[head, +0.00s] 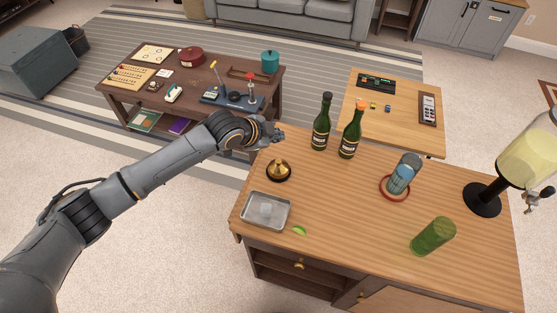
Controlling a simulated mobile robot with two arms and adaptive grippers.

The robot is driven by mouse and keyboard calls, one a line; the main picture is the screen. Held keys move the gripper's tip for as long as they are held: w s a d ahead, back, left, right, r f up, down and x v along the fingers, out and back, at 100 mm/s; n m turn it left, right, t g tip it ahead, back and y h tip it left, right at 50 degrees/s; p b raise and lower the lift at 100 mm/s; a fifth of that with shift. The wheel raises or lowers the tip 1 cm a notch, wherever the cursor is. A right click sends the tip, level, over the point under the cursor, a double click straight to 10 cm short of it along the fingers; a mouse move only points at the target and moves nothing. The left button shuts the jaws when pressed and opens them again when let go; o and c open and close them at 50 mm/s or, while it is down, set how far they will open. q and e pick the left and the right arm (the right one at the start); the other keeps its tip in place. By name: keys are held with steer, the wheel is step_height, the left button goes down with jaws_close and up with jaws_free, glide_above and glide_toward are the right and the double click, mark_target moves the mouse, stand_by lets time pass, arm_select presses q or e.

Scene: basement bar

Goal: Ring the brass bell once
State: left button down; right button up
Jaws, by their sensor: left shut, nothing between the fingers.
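The brass bell (279,170) is a small golden dome on a dark base. It stands near the left edge of the wooden bar counter (335,215). My left arm comes in from the left, and my left gripper (276,134) is shut and empty. In the picture it appears just above and beyond the bell, near the counter's back left corner. It looks apart from the bell; its exact height over the counter is hard to tell. My right gripper is not in view.
Two green bottles (321,124) (351,132) stand right of the bell. A metal tray (265,211) and a lime wedge (299,230) lie in front. The counter's middle is clear.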

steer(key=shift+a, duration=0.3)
arm_select(q)
steer(key=shift+f, duration=0.1)
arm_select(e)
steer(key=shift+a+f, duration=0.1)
arm_select(q)
steer(key=b, duration=0.7)
glide_above(277, 163)
step_height(277, 163, down, 8)
steer(key=shift+r, duration=0.15)
steer(key=shift+f, duration=0.45)
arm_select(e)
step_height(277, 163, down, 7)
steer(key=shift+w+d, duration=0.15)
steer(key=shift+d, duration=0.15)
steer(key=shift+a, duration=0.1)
arm_select(q)
steer(key=shift+f, duration=0.4)
